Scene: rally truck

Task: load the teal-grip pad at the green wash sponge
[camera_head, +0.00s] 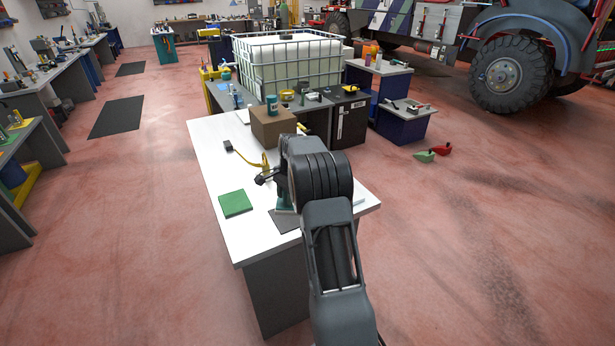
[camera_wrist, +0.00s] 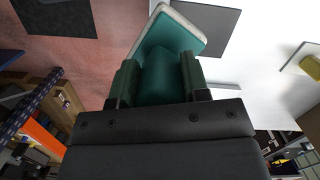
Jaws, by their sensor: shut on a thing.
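The green wash sponge (camera_head: 235,203) is a flat green square lying on the white table, left of my arm in the head view. My gripper (camera_wrist: 160,80) is shut on the teal grip of the pad (camera_wrist: 181,38); the pad's pale rim shows beyond the fingers in the wrist view. In the head view my arm hides most of the gripper, and only a bit of teal (camera_head: 284,205) shows below the wrist, to the right of the sponge. I do not make out the sponge in the wrist view. The pad's underside is hidden.
The white table (camera_head: 210,150) carries a dark grey mat (camera_head: 284,221) right of the sponge, a cardboard box (camera_head: 272,127) at the back, a small black item (camera_head: 228,146) and a yellow item (camera_head: 254,164). Table surface around the sponge is clear.

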